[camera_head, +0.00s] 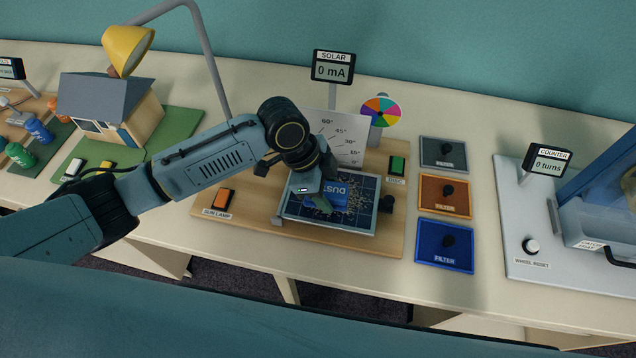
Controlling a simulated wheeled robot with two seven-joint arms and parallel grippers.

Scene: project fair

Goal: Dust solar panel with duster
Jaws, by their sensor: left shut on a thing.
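The solar panel (298,211) is a dark blue gridded plate in a light frame, mounted on a wooden board (385,238). Pale specks of dust lie on its right part and around the middle. My left gripper (318,197) is over the panel, shut on a blue duster (338,191) lettered "DUST". The duster is at the panel's surface; the gripper partly hides it, and I cannot tell whether it touches. The solar meter (332,70) behind reads 0 mA. My right gripper is not in view.
An angle scale (335,135) and a colour disc (381,111) stand behind the panel. A yellow lamp (128,47) hangs at upper left. A sun lamp switch (222,199) is left, a green disc switch (397,166) right. Grey, orange and blue filters (444,245) lie further right.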

